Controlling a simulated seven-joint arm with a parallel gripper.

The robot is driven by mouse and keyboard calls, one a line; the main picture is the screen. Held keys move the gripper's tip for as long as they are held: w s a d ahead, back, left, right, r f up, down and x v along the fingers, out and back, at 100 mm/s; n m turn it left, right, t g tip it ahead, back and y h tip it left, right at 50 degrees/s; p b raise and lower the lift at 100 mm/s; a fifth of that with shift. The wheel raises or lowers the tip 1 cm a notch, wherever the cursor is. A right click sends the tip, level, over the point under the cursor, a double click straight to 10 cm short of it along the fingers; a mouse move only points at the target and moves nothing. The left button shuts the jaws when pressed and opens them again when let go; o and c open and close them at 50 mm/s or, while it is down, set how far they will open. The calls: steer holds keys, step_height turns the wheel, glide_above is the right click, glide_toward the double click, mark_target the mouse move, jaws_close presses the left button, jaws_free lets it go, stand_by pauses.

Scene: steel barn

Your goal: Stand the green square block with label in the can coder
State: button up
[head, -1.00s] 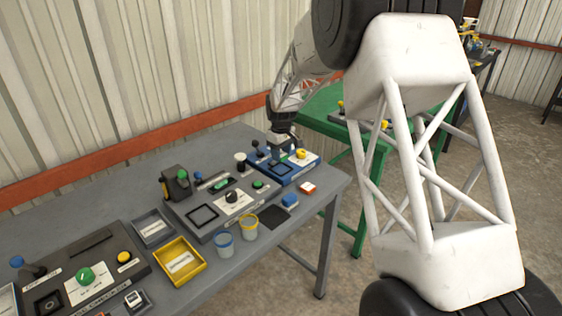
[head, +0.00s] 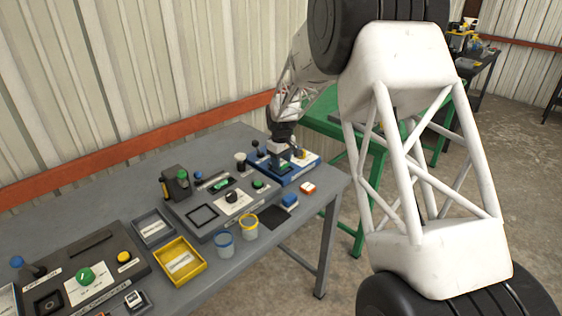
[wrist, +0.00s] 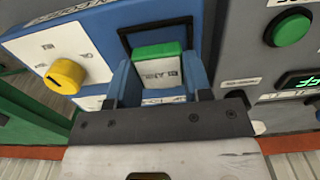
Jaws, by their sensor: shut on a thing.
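My gripper (head: 283,160) is low over the blue machine (head: 297,174) at the table's right end, which I take to be the can coder. In the wrist view its two blue fingers (wrist: 163,88) are shut on the green block (wrist: 158,50), which has a green end and a white label with dark print. The block is at the dark-edged square (wrist: 124,38) on the blue panel (wrist: 100,20). The fingers hide its lower part, so I cannot tell whether it rests in the square. A yellow knob (wrist: 65,76) is beside it.
A grey machine (head: 203,215) with a green button (wrist: 287,29) stands close beside the blue one. A blue block (head: 290,200) and a red-and-white block (head: 308,188) lie in front. Two cups (head: 249,227) and a yellow tray (head: 180,262) stand further left.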

steer(key=shift+f, duration=0.6)
steer(key=o, duration=1)
steer(key=shift+c, duration=0.2)
steer(key=shift+r, duration=0.2)
step_height(320, 180, up, 13)
stand_by(0.7)
